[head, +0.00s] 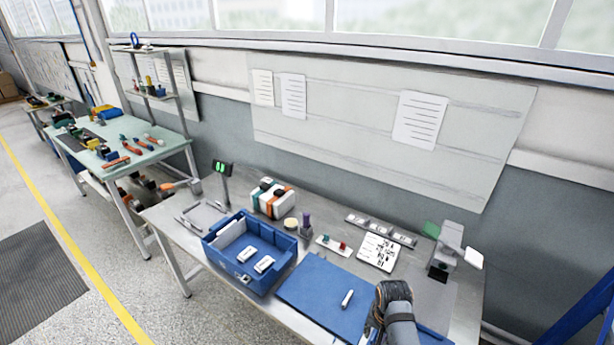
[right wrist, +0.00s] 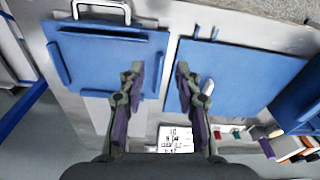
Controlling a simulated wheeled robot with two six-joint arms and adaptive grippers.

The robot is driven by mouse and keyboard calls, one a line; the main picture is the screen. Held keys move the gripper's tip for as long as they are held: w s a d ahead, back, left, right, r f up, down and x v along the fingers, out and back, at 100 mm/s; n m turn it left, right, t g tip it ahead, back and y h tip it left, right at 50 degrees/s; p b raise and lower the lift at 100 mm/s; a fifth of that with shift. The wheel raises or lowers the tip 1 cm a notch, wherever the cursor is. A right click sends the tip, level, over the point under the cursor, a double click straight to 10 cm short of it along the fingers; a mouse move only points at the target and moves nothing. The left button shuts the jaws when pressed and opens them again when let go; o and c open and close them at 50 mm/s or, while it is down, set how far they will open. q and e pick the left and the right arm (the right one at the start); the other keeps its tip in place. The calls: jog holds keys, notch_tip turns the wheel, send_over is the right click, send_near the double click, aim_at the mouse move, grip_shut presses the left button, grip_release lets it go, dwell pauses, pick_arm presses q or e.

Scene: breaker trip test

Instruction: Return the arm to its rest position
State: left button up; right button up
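My right gripper (head: 377,312) is at the bottom right of the head view, above the table by the right edge of the blue mat (head: 318,292). In the right wrist view my right gripper (right wrist: 158,76) is open, its two fingers apart with nothing between them. A small white breaker (head: 347,299) lies on the mat, left of the gripper; it also shows in the right wrist view (right wrist: 208,87) beside one finger. Two more white breakers (head: 247,254) lie in the blue bin (head: 228,266). My left gripper is not in view.
A grey device (head: 444,253) with a green panel stands at the right. A printed card (head: 378,252), a strip of modules (head: 380,230) and a small board with red and green buttons (head: 333,245) lie behind the mat. A second blue panel (right wrist: 108,60) shows in the wrist view.

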jog(key=s+d+r+n+t, duration=0.1)
jog(key=s+d+r+n, duration=0.2)
jog(key=s+r, duration=0.35)
jog(key=s+d+r+n+t, duration=0.2)
jog(key=s+r+n, duration=0.1)
jog(key=s, duration=0.6)
jog(key=s+d+f+g+b, duration=0.15)
jog(key=f+b, duration=0.25)
jog(key=f, duration=1.4)
jog(key=s+d+f+b, duration=0.15)
jog(key=f+b, duration=0.25)
jog(key=f, duration=1.4)
pick_arm(q)
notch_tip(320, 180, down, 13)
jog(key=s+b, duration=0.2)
jog(key=b, duration=0.3)
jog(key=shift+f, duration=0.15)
pick_arm(e)
jog(key=s+f+g, duration=0.1)
jog(key=s+f, duration=1.6)
jog(key=f, duration=0.3)
jog(key=shift+s+d+h, duration=0.3)
jog(key=shift+s+d, duration=0.05)
jog(key=shift+s, duration=0.05)
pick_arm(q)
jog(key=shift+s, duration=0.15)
